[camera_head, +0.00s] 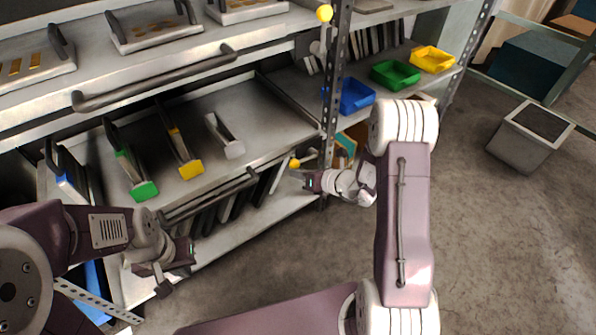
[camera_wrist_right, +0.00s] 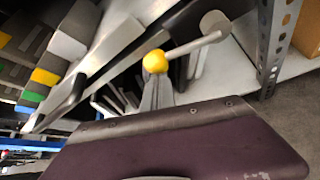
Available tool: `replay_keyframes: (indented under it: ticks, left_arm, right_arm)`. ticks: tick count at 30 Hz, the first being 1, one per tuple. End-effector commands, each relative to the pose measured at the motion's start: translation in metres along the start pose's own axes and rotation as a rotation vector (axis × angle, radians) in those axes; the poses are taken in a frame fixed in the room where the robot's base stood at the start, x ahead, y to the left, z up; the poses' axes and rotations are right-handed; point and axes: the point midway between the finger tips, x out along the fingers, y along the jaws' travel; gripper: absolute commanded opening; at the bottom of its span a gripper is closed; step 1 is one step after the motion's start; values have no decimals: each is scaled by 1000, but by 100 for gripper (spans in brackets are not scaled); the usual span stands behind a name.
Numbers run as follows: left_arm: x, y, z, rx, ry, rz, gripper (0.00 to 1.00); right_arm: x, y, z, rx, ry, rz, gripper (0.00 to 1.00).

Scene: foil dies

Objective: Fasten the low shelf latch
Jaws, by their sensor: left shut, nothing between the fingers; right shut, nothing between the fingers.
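The low shelf latch shows as a yellow ball knob (camera_head: 294,162) beside the right post, at the low shelf's front edge. In the right wrist view its yellow ball (camera_wrist_right: 155,61) sits on a grey lever (camera_wrist_right: 195,44) that runs to a round pivot near the post. My right gripper (camera_head: 296,174) is shut and empty, just below the ball. In the right wrist view its fingertips (camera_wrist_right: 156,82) appear right at the ball; I cannot tell whether they touch it. My left gripper (camera_head: 162,282) is shut and empty, low in front of the rack at left.
Another yellow-balled latch (camera_head: 323,13) is higher on the perforated post (camera_head: 336,85). The low shelf's bar handle (camera_head: 210,196) runs along its front. Blue, green and yellow bins stand right of the post. Open floor lies in front.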

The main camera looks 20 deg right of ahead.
Motion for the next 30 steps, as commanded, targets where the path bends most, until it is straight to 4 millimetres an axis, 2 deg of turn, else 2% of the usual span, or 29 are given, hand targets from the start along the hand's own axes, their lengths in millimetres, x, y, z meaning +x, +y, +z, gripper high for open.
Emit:
replay_keyframes:
  ticks: [1, 3, 15, 22, 30]
  left_arm:
    - [-16, 0, -2, 0, 0, 0, 0]
    - [-29, 1, -3, 0, 0, 0, 0]
    - [-82, 2, -8, 0, 0, 0, 0]
    - [-98, 2, -10, 0, 0, 0, 0]
    - [-102, 2, -11, 0, 0, 0, 0]
  right_arm:
    - [-6, 4, 11, 34, -3, 17, 0]
    - [-10, 6, 17, 91, -3, 51, 0]
    - [-25, 8, 44, 418, -4, 244, 0]
    - [-34, 3, 57, 606, -3, 354, 0]
    - [-42, -7, 72, 824, -2, 483, 0]
